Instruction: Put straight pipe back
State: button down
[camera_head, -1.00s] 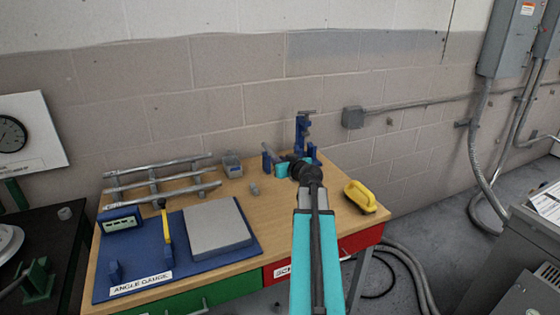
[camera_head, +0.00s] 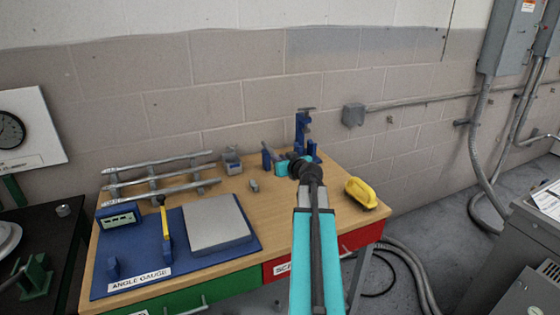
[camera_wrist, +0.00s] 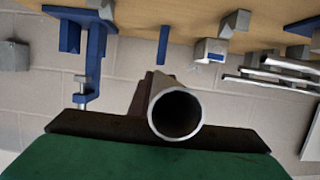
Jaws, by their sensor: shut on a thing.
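A grey straight pipe (camera_wrist: 176,114) shows end-on in the wrist view, its round open end facing the camera. My gripper (camera_wrist: 160,88) is shut on it, with a dark finger beside the pipe. In the head view my teal forearm hides most of the gripper and the pipe above the right part of the wooden table. A pipe rack (camera_head: 152,184) at the table's back left carries several grey pipes. The rack pipes also show at the right of the wrist view (camera_wrist: 283,76).
Blue clamp stands (camera_head: 302,132) stand at the back right. A yellow-handled tool (camera_head: 361,192) lies near the right edge. A blue angle gauge mat (camera_head: 190,270) with a grey plate (camera_head: 215,224) fills the front left. Small grey blocks (camera_head: 232,162) sit mid-back.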

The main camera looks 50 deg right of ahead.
jog(key=shift+f, duration=0.15)
jog(key=c, duration=1.6)
grip_release()
jog(key=shift+r, duration=0.25)
jog(key=shift+r+p, duration=0.5)
jog(key=shift+p, duration=0.5)
jog(key=b+v, duration=0.2)
jog(key=v, duration=0.7)
jog(key=shift+s+a+f, duration=0.15)
jog(key=shift+f+b, duration=0.1)
jog(key=shift+b, duration=1.2)
